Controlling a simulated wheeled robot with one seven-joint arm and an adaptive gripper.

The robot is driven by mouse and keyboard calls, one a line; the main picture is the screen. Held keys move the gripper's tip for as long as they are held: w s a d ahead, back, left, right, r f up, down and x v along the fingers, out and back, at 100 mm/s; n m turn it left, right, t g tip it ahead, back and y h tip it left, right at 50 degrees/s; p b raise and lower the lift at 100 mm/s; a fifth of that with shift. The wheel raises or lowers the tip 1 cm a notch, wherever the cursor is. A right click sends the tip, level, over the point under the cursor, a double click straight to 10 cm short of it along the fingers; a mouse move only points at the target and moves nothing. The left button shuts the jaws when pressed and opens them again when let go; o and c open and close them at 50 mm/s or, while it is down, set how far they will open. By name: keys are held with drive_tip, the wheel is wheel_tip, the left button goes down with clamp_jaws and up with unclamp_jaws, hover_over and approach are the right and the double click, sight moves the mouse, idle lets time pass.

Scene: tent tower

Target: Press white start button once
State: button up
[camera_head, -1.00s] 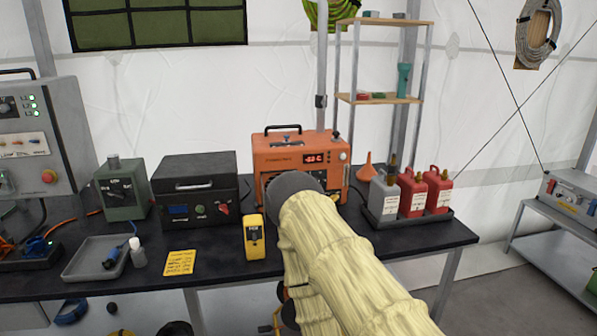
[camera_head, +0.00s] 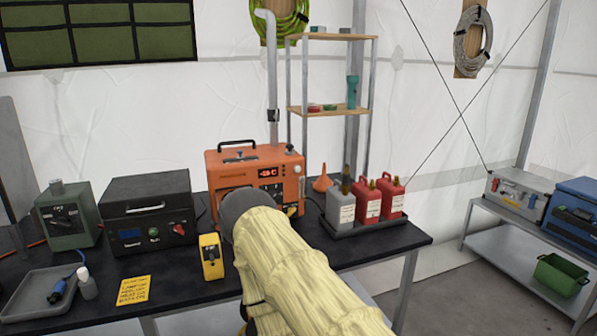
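An orange machine (camera_head: 223,171) with a black top handle and a lit red display (camera_head: 268,173) stands at the back of the dark table. A small pale round spot (camera_head: 297,169) shows at the right of its front, right of the display; I cannot tell for sure that it is the white start button. My cream-sleeved arm, with a dark rounded end, reaches up from the bottom and covers the lower part of the machine's front. My gripper is not visible, so its opening and any contact are hidden.
A black box (camera_head: 150,205), a green device (camera_head: 68,215) and a yellow meter (camera_head: 211,256) stand to the left on the table (camera_head: 185,290). An orange funnel (camera_head: 322,184) and several bottles in a tray (camera_head: 375,229) stand to the right. A shelf rack (camera_head: 345,110) rises behind.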

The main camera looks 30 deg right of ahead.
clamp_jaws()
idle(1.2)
